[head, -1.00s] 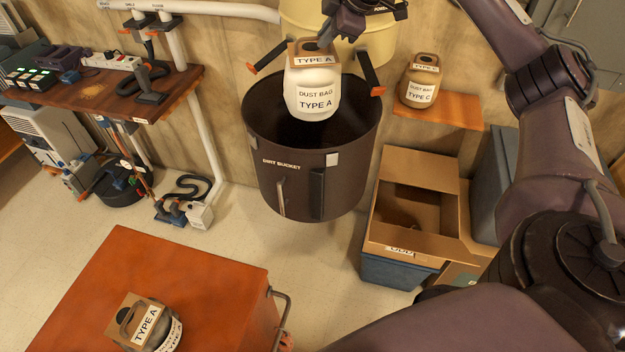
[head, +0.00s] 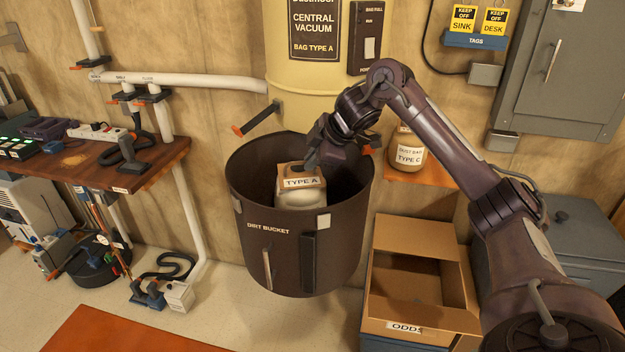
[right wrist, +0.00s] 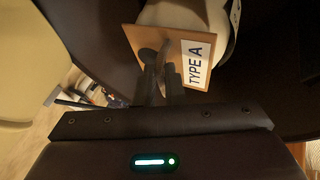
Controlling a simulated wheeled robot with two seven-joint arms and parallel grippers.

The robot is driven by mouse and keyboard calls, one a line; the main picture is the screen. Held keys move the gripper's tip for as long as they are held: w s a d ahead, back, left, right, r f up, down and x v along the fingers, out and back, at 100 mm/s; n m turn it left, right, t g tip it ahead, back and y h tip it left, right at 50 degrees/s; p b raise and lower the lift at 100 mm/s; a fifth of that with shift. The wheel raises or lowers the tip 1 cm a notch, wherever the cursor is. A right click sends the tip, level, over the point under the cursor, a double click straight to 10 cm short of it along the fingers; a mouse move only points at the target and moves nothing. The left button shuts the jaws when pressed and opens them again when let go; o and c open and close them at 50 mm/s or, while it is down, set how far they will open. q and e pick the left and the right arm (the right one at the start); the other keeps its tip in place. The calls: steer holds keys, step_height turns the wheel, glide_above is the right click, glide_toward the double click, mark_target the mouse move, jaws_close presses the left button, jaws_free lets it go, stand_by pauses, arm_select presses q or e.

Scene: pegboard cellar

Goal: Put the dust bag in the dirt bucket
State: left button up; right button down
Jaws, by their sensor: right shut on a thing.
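The dust bag (head: 300,198) is cream, with a brown cardboard collar labelled TYPE A. It is inside the mouth of the dark dirt bucket (head: 345,248); the front wall hides its lower part. I cannot see whether it touches the bottom. My right gripper (head: 312,162) reaches over the back right of the rim and is shut on the collar. In the right wrist view the fingers (right wrist: 160,78) hold the collar at its opening, with the bag (right wrist: 185,14) beyond. My left gripper is not in view.
A cream central vacuum canister (head: 290,95) is behind the bucket. A TYPE C dust bag (head: 409,158) stands on a small wooden shelf (head: 436,177) to the right. An open ODDS box (head: 385,310) is at the lower right, a wooden bench (head: 150,165) at the left.

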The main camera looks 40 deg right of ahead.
mark_target(313, 176)
step_height(313, 176, down, 4)
steer(key=shift+r, duration=0.1)
steer(key=shift+f, duration=0.6)
steer(key=c, duration=1.5)
jaws_free()
